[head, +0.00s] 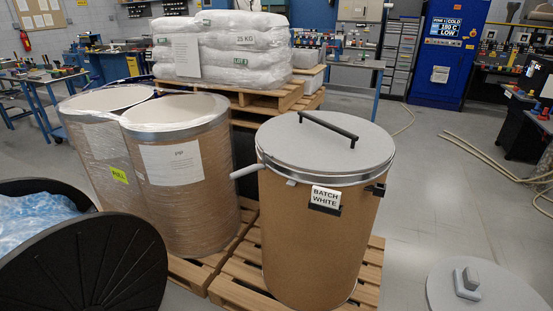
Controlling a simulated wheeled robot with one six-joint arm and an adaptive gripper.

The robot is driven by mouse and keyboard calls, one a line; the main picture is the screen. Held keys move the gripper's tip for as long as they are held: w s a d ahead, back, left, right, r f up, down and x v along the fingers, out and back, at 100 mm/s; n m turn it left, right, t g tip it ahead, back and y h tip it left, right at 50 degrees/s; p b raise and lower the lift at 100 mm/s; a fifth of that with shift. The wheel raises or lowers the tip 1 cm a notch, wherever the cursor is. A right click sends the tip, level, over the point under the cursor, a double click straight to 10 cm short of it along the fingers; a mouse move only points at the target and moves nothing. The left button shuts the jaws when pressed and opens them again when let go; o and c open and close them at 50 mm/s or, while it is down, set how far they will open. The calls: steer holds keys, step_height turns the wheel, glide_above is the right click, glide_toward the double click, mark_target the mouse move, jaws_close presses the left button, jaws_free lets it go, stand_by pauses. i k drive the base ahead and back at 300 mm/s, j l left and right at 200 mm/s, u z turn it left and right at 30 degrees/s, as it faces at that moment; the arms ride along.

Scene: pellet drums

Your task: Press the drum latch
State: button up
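The closed fibre drum (318,240) stands upright on a pallet in the middle of the head view. It has a brown wall, a grey lid (300,150) with a black bar handle (328,126), and a "BATCH WHITE" label. A metal ring runs around the lid's rim. A grey lever (247,171), seemingly the latch, sticks out to the left from this ring, apart from the drum wall at its free end. A small dark bracket (376,190) sits at the rim's right. My gripper is not in view.
Two open wrapped drums (185,195) stand close on the left. A black round lid (90,270) and a bin with blue film (35,215) fill the lower left. White sacks (235,50) are stacked behind. A grey lid (490,290) is at lower right.

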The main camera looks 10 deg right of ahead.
mark_target(248, 171)
steer(key=i+j+z, duration=0.15)
steer(key=i+j, duration=0.25)
steer(key=i+j+z, duration=0.2)
steer(key=i+j, duration=0.2)
steer(key=i+j+z, duration=0.15)
steer(key=i+j, duration=0.25)
steer(key=j, duration=0.25)
steer(key=i+j, duration=0.2)
steer(key=j, duration=0.2)
steer(key=i+j, duration=0.25)
steer(key=j, duration=0.15)
steer(key=i+j+z, duration=0.1)
steer(key=j, duration=0.3)
steer(key=i+j+z, duration=0.1)
steer(key=j+z, duration=0.3)
steer(key=j, duration=0.25)
